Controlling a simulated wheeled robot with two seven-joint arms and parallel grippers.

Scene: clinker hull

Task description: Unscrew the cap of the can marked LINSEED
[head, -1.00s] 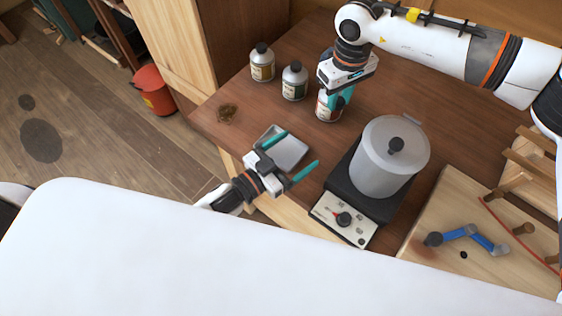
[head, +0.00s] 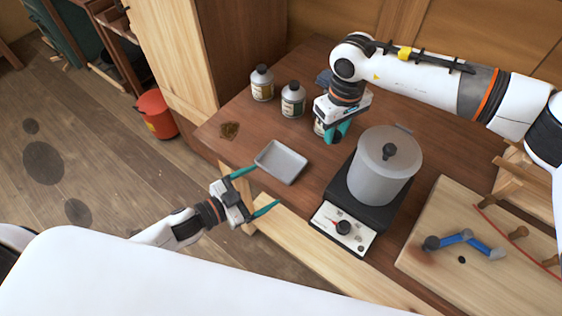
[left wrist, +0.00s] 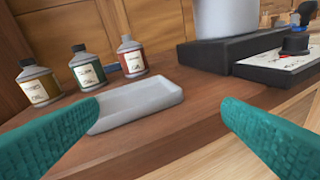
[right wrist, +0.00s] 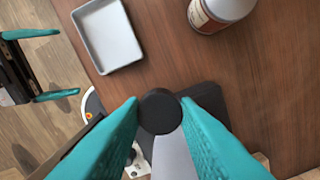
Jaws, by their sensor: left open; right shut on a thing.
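The red-labelled can (head: 319,128) stands partly hidden behind my right gripper (head: 334,138) in the head view. No label is readable, so I cannot tell which is LINSEED. My right gripper is shut on a round black cap (right wrist: 159,111), apart from the red-labelled can in the right wrist view. My left gripper (head: 250,190) is open and empty beside the table edge.
A shallow grey tray (head: 281,162) lies between my left gripper and the cans. A lidded pot (head: 382,180) on a black hotplate (head: 343,198) stands right of the tray. A board (head: 425,270) with a blue-handled tool (head: 455,238) lies at the right.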

